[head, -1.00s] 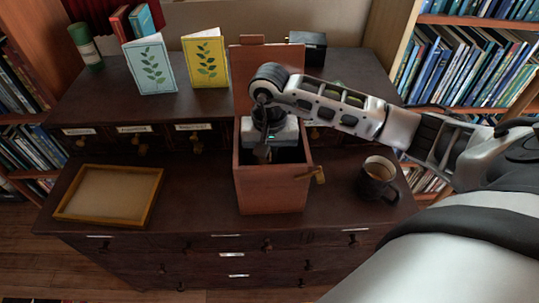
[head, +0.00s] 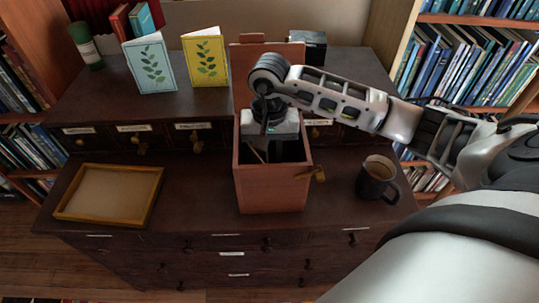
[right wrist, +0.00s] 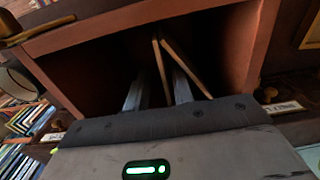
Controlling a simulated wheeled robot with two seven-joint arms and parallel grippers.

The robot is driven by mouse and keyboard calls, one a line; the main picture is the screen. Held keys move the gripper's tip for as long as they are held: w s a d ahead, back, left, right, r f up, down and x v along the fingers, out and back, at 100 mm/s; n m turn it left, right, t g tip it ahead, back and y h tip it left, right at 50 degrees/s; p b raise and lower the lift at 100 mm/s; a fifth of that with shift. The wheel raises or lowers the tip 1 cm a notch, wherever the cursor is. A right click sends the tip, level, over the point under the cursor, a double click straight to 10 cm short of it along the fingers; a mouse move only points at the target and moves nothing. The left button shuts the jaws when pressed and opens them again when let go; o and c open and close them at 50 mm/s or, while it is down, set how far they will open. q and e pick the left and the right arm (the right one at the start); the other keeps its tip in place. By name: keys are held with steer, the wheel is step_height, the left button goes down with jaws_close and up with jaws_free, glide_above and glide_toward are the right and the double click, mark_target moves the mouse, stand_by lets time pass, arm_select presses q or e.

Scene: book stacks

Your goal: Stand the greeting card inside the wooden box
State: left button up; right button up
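The wooden box (head: 270,188) stands on the front of the dark desk with its lid (head: 240,70) raised behind it. My right gripper (head: 268,148) reaches down into its mouth. In the right wrist view the gripper (right wrist: 158,92) has its two fingers apart. A thin folded card (right wrist: 190,70) stands partly open inside the box, one leaf between the fingers with gaps visible; its lower part is hidden. A small edge of the card (head: 258,156) shows in the head view. My left gripper is out of view.
A blue leaf card (head: 150,66) and a yellow leaf card (head: 206,58) stand on the upper ledge. A tray (head: 108,194) lies left of the box and a mug (head: 377,180) stands to the right. A brass catch (head: 319,173) sticks out from the box's right side.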

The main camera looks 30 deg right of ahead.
step_height(320, 180, up, 10)
steer(key=b, duration=0.1)
stand_by(0.6)
